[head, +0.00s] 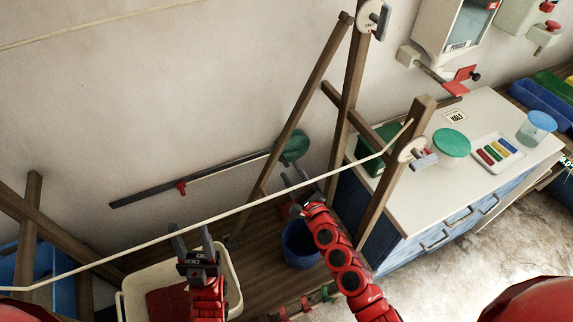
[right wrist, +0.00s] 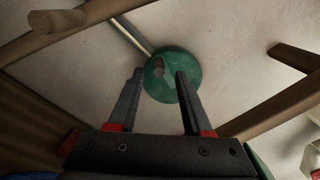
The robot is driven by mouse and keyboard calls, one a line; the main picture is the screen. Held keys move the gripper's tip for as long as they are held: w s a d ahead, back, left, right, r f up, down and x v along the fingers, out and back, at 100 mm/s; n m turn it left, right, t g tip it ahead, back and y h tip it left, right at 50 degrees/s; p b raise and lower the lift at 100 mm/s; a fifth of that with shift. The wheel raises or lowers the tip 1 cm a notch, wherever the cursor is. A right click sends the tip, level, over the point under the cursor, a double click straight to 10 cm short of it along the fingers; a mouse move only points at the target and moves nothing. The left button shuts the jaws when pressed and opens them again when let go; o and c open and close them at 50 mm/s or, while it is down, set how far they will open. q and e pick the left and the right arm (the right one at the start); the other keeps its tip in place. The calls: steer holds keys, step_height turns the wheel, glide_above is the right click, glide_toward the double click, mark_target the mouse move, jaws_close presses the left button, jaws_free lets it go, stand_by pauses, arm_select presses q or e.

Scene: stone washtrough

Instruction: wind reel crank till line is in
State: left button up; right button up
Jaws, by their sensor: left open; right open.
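A green round disc (head: 294,147) with a dark peg on its face is at the wall, at the end of a grey bar; it looks like the reel with its crank. In the right wrist view the disc (right wrist: 185,85) and peg (right wrist: 158,67) appear between my fingertips. My right gripper (head: 293,176) is open and points at the disc; contact with the peg cannot be told. A pale line (head: 240,209) runs slanting from the lower left to the right wooden post. My left gripper (head: 190,232) is open and empty, above a cream basin.
Wooden posts (head: 396,170) stand right of my right gripper. A blue bucket (head: 299,245) is below it. The cream basin (head: 234,288) holds something dark red. A white-topped cabinet (head: 480,190) with tubs stands at the right. A grey bar (head: 190,180) runs along the wall.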

mark_target(287, 166)
steer(key=shift+b+x, duration=0.3)
steer(key=shift+x, duration=1.85)
steer(key=shift+c, duration=0.2)
steer(key=shift+s, duration=0.1)
jaws_close()
